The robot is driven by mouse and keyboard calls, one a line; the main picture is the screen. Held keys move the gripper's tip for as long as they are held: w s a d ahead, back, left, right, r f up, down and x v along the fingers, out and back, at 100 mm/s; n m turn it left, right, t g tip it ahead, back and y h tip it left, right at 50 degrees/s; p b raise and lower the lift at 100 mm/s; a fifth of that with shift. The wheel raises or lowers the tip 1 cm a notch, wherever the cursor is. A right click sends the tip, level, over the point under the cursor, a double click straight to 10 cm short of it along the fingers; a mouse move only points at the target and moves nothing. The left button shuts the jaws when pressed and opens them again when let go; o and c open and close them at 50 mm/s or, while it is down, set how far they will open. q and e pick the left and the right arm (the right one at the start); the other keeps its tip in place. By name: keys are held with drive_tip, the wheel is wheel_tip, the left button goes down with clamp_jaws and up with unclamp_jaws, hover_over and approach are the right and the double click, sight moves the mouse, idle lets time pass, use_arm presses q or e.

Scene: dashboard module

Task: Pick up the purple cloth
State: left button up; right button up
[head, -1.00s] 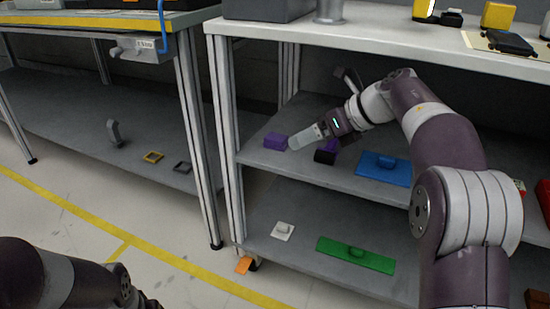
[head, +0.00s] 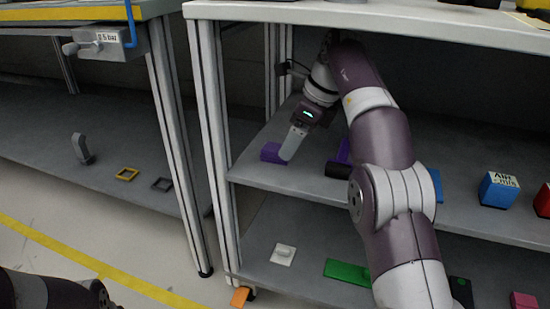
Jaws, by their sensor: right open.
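The purple cloth (head: 272,153) looks like a small folded block and lies near the left front of the middle shelf (head: 310,181). My right gripper (head: 287,155) reaches down beside it, its pale fingers overlapping the cloth's right side in the picture. The fingers are seen nearly edge-on, so the gap between them is hard to see, and I cannot tell whether they touch the cloth. Only part of my left arm shows at the lower left; its gripper is out of view.
A black and purple object (head: 338,170) lies right of the cloth, partly behind my right arm. A blue box (head: 499,189) stands farther right. The shelf post (head: 210,140) rises left of the cloth, and the tabletop (head: 400,22) is overhead.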

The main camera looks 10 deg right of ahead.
sight(273, 147)
drive_tip(key=shift+w+a, duration=0.4)
drive_tip(key=shift+a, duration=0.2)
drive_tip(key=shift+w+a, duration=0.35)
drive_tip(key=shift+a, duration=0.25)
drive_tip(key=b+x, duration=0.3)
drive_tip(key=shift+w+a+f, duration=0.15)
drive_tip(key=shift+w+a, duration=0.1)
drive_tip(key=shift+a, duration=0.05)
drive_tip(key=c, duration=1.1)
